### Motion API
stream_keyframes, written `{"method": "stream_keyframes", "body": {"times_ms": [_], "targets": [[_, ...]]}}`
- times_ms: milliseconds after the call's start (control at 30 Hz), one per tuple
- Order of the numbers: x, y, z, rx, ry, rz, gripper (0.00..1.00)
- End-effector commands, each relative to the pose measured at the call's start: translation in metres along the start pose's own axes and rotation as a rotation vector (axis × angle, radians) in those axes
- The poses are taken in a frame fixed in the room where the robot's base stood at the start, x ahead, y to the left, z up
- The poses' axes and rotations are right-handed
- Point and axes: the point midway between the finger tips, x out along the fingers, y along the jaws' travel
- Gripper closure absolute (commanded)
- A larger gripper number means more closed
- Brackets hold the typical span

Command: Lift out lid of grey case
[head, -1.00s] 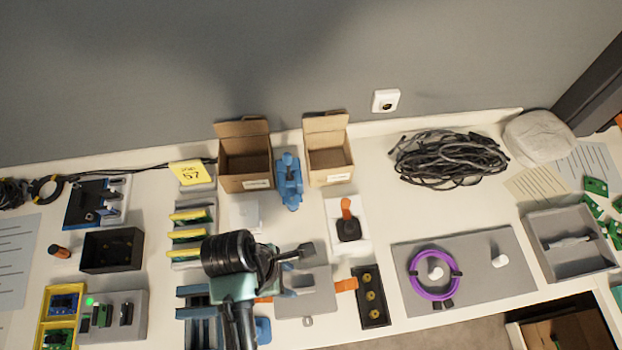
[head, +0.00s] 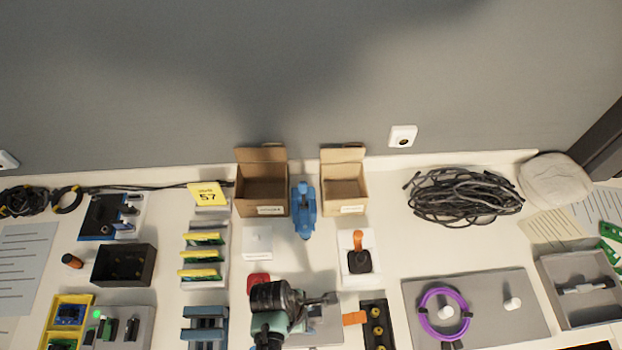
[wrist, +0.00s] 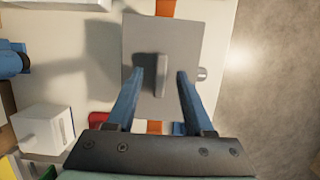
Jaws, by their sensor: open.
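The lid (wrist: 190,38) of the grey case is a flat grey plate in the wrist view, with a raised grey grip bar (wrist: 162,62) at its middle. My gripper (wrist: 160,74) is open, one blue finger on each side of the bar, with gaps showing. I cannot tell how far the fingertips are above the lid. In the head view my gripper (head: 328,299) hides much of the grey case (head: 328,328). An orange strap (head: 354,318) sticks out at the case's right side, and orange also shows at both ends in the wrist view.
A black tray with brass-coloured parts (head: 376,336) stands close to the right of the case. A red object (head: 258,280) lies by my arm, and a white box (head: 257,243) stands behind it. A joystick on a white base (head: 359,254) stands behind the case.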

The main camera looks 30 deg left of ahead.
Motion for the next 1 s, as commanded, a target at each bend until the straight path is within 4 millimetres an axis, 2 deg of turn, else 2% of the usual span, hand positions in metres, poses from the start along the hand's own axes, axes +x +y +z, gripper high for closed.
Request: {"method": "stream_keyframes", "body": {"times_ms": [233, 267, 533, 1000], "targets": [[0.0017, 0.0001, 0.0003, 0.001, 0.0, 0.0, 0.47], [0.0017, 0.0001, 0.0003, 0.001, 0.0, 0.0, 0.51], [0.0015, 0.0, 0.0001, 0.001, 0.0, 0.0, 1.0], [0.0011, 0.0002, 0.0003, 0.001, 0.0, 0.001, 1.0]]}}
